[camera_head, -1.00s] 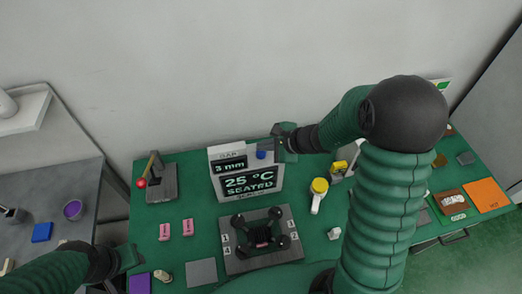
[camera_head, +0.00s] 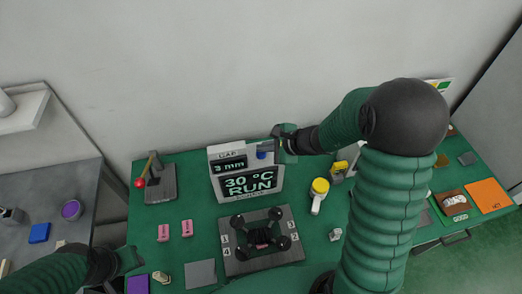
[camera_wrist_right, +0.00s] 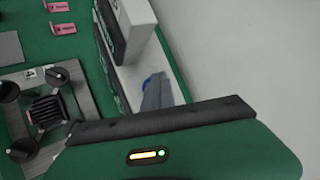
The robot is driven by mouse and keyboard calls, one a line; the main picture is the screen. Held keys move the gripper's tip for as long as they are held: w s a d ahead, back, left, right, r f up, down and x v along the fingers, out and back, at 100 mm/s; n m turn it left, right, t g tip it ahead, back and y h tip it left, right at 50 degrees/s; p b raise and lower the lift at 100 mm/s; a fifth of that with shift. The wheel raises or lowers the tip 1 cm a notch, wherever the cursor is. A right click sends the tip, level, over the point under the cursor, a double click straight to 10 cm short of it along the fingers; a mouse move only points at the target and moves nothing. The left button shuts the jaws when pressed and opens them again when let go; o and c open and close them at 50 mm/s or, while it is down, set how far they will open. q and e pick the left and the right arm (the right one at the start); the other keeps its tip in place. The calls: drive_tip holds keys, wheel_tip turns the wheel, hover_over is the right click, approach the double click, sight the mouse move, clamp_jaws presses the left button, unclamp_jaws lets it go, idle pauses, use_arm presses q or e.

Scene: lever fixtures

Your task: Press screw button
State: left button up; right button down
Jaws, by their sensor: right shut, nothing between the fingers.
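The grey display unit (camera_head: 250,186) stands at the back of the green table; its larger screen reads "30 °C RUN" and its smaller one "3 mm". A blue button (camera_head: 261,155) sits on its ledge beside the upper screen. My right gripper (camera_head: 277,142) is shut and empty, just right of and above the button. In the right wrist view the blue button (camera_wrist_right: 152,84) is partly hidden behind the grey fingertips (camera_wrist_right: 158,94); I cannot tell whether they touch. My left gripper (camera_head: 133,259) is at the lower left, away from the unit; its jaws are unclear.
A grey plate with a black four-knobbed fixture (camera_head: 262,237) lies in front of the unit. A red-balled lever (camera_head: 157,182) stands left, a yellow-topped white item (camera_head: 319,192) right. Pink blocks (camera_head: 187,228) lie at left. A wall rises close behind the table.

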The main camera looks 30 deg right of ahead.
sight(264, 153)
idle(0.3)
drive_tip(key=shift+r+p, duration=0.75)
drive_tip(key=shift+r, duration=0.2)
drive_tip(key=shift+r, duration=0.1)
wheel_tip(264, 153, up, 5)
drive_tip(key=p, duration=0.3)
drive_tip(key=shift+p, duration=0.4)
